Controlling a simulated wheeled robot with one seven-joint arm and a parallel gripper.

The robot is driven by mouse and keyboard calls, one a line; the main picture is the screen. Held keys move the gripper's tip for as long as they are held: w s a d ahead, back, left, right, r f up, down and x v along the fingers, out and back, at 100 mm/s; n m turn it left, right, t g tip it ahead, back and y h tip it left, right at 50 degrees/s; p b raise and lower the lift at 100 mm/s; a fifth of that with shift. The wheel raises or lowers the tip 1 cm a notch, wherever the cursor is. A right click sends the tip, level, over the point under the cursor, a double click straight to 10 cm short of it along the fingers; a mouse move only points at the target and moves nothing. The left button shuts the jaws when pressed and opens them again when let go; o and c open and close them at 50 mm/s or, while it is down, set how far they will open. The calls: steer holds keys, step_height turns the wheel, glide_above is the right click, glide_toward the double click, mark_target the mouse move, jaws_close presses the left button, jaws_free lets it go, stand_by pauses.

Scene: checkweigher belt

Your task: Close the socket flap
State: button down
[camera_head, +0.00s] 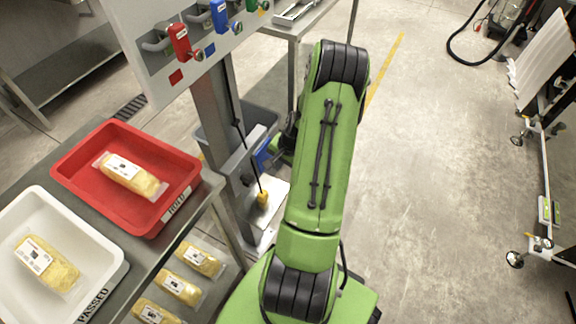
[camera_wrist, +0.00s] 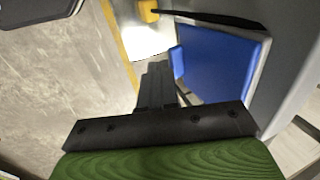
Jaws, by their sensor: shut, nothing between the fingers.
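The blue socket flap (camera_head: 264,154) shows in part on the grey post, at the left of my arm's end. In the wrist view the blue flap (camera_wrist: 222,62) is a broad panel beside a grey surface at the right; I cannot tell its exact angle. My gripper (camera_wrist: 157,72) is shut and empty, its fingers close to the flap's left edge. Whether they touch it I cannot tell. In the head view my arm hides most of the gripper and part of the flap.
A yellow plug (camera_head: 262,198) hangs on a black cable beside the post (camera_head: 212,100). A red tray (camera_head: 95,190) and a white tray (camera_head: 100,285) with packs stand on the left table. A grey bin (camera_head: 210,140) is behind the post.

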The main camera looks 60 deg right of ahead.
steer(key=shift+w, duration=0.1)
steer(key=shift+w+a+f, duration=0.1)
steer(key=shift+w+f, duration=0.25)
steer(key=shift+w, duration=0.4)
steer(key=shift+w+r, duration=0.1)
steer(key=shift+r, duration=0.05)
